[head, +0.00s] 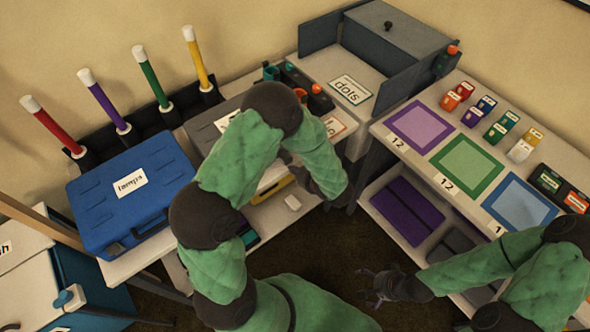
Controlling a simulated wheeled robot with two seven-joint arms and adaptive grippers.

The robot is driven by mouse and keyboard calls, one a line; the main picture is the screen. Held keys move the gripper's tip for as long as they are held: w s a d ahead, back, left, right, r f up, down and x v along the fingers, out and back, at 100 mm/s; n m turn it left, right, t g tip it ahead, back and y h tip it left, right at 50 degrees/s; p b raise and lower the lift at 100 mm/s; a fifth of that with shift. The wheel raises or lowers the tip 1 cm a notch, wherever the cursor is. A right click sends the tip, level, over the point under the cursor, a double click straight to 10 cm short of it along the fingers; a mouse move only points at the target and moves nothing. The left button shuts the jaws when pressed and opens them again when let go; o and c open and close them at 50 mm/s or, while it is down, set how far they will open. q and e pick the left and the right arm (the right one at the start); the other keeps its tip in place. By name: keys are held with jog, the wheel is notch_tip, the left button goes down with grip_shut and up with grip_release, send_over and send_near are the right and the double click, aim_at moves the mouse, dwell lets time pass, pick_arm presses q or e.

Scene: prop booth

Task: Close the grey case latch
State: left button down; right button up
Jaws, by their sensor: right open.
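The grey case (205,127) lies on the white table to the right of the blue case, with a white label (227,120) on top. My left arm covers much of its front and right side, and I cannot make out its latch or tell its state. My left gripper (325,190) is in front of the table's edge, right of the grey case and apart from its visible part. It is dark and partly hidden by its own arm, so its fingers are unclear. My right gripper (368,287) is open and empty over the dark floor, far from the case.
A blue case (100,210) labelled "lamps" sits left of the grey case. Coloured tubes (149,75) stand behind them. A grey box (395,30) stands at the back. A side table has coloured squares (467,165) and small blocks.

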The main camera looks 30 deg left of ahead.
pick_arm(q)
jog(key=shift+r+h+p, duration=0.3)
jog(key=shift+r+p, duration=0.05)
jog(key=shift+p, duration=0.2)
notch_tip(320, 180, up, 8)
jog(key=g+h+p, duration=0.4)
jog(key=h+p, duration=0.5)
jog(key=p, duration=1.5)
send_over(289, 160)
jog(key=shift+f, duration=0.25)
dwell(1.2)
jog(key=shift+r+p, duration=0.65)
jog(key=shift+r, duration=0.2)
